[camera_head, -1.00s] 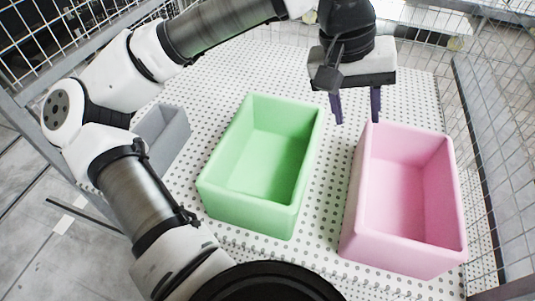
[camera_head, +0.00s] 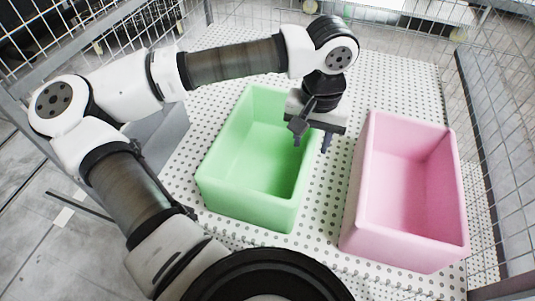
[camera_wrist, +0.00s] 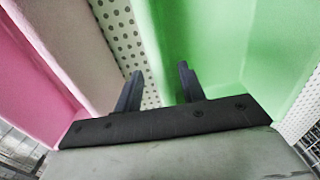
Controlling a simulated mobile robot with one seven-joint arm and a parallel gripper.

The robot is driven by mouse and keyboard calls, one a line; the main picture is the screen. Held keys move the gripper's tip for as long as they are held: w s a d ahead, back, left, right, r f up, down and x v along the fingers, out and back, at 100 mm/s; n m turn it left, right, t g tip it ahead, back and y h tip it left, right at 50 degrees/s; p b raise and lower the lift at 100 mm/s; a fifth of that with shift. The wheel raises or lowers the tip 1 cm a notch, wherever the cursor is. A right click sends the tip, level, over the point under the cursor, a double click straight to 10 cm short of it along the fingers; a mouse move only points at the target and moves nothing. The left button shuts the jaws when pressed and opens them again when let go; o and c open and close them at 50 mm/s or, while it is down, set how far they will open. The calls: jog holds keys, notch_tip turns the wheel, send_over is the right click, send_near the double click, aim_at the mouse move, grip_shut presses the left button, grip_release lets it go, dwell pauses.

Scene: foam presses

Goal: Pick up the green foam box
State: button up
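The green foam box (camera_head: 247,205) is an open-topped bin standing on the white perforated surface, left of centre in the head view. My gripper (camera_head: 311,146) is above its right wall, fingers pointing down and apart. In the wrist view, the green box (camera_wrist: 225,45) fills the right side, and my gripper (camera_wrist: 158,88) is open. Nothing is between the fingers except the view of the wall and surface below. The gripper hides part of the box's right rim.
A pink foam box (camera_head: 400,245) stands to the right, with a strip of perforated surface (camera_head: 325,200) between the boxes. A grey box (camera_head: 160,135) is at the left, partly behind my arm. Wire mesh walls (camera_head: 495,130) enclose the surface.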

notch_tip(320, 180, down, 4)
jog(key=shift+r, duration=0.25)
grip_shut()
